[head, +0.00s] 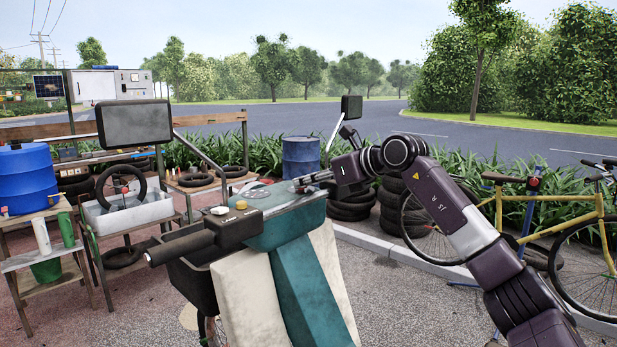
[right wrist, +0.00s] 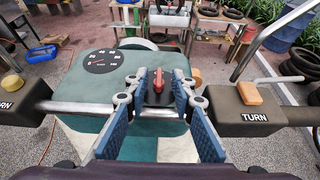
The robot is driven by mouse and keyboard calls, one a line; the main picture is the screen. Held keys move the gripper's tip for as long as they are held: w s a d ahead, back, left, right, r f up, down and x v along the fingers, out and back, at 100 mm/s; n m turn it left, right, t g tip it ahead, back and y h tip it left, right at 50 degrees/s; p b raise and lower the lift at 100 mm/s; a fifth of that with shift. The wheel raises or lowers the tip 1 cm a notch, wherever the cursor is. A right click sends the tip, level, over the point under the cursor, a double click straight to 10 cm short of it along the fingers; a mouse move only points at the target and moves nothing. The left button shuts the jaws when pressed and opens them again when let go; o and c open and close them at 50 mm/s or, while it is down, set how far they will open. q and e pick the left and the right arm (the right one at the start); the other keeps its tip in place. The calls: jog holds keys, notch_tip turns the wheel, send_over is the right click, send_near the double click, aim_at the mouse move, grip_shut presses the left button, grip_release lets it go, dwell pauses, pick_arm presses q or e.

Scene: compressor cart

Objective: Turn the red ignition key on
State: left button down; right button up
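The red ignition key (right wrist: 159,84) stands on a small black plate on the scooter's teal dashboard (right wrist: 88,88). In the right wrist view, its grip points roughly away from me, along the fingers. My right gripper (right wrist: 160,76) is open, with one blue-padded finger on each side of the key. Gaps show between the key and both pads. In the head view, my right gripper (head: 314,181) reaches over the far right part of the teal dashboard (head: 283,226); the key is too small to make out there. My left gripper is not in view.
A round speedometer (right wrist: 101,61) lies left of the key. Beyond stand a blue barrel (head: 300,157), stacked tyres (head: 350,202) and a yellow bicycle (head: 540,220).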

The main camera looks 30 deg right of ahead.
jog(key=shift+a, duration=0.1)
jog(key=shift+c, duration=0.2)
grip_shut()
